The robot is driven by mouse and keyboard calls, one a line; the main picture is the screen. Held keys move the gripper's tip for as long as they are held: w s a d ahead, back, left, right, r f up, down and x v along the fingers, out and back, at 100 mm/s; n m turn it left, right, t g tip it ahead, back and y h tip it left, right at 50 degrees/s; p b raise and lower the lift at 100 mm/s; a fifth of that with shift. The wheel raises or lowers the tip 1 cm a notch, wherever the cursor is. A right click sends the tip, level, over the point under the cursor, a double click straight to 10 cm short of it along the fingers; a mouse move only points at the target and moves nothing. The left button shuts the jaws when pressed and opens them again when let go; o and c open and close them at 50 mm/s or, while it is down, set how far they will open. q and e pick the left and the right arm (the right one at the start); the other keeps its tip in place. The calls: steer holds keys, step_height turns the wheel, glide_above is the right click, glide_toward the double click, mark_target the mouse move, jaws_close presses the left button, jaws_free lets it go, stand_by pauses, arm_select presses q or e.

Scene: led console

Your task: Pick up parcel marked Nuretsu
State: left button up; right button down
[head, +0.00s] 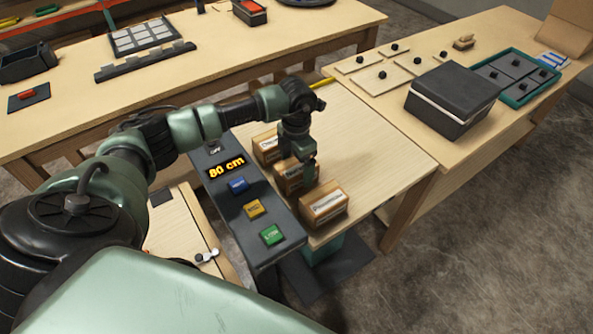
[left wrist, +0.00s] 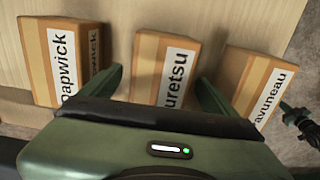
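Three cardboard parcels with white labels stand in a row. In the left wrist view the middle parcel (left wrist: 148,70), whose visible label letters read "uretsu", lies between a parcel ending in "oapwick" (left wrist: 38,62) on the left and one reading "avuneau" (left wrist: 240,75) on the right. My left gripper (left wrist: 160,88) is open, with one finger on each side of the middle parcel and small gaps showing. In the head view my left gripper (head: 306,172) points down at the middle parcel (head: 287,181) and partly hides it. My right gripper is not in view.
A dark console (head: 228,190) beside the parcels shows "80 cm" and has blue, yellow and green buttons. The wooden top (head: 375,150) right of the parcels is bare. A dark lidded box (head: 452,95) and a green-rimmed tray (head: 519,97) occupy the right table.

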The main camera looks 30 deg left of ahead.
arm_select(q)
jaws_close()
steer(key=shift+r, duration=0.1)
